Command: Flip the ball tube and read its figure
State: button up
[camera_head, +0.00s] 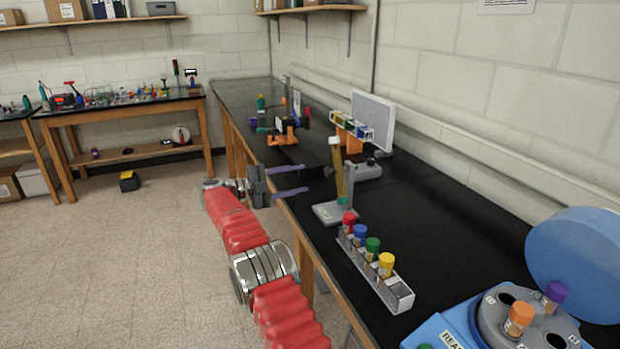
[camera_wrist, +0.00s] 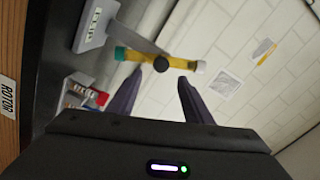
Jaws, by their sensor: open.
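The ball tube (camera_head: 341,172) is a yellow, slightly tilted tube on a grey stand (camera_head: 327,212) near the bench's front edge. Its white cap is up and its green end is down. In the wrist view the tube (camera_wrist: 135,57) lies across the picture beyond my fingertips, green end left, white cap right, with a round black knob (camera_wrist: 160,64) at its middle. The stand's base (camera_wrist: 92,27) carries a label that seems to read FLIP. My gripper (camera_head: 306,179) is open and empty, left of the tube, its purple fingers pointing at it. No figure is readable on the tube.
A clear rack (camera_head: 375,272) of capped tubes stands nearer me, with a blue centrifuge (camera_head: 445,328) at lower right. A grey device (camera_head: 366,172) sits just behind the tube. An orange-legged rack (camera_head: 352,128) and a white panel (camera_head: 372,120) stand farther back.

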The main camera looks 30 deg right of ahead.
jog(key=a, duration=0.5)
jog(key=shift+w+a, duration=0.2)
jog(key=shift+a, duration=0.15)
jog(key=shift+c, duration=0.4)
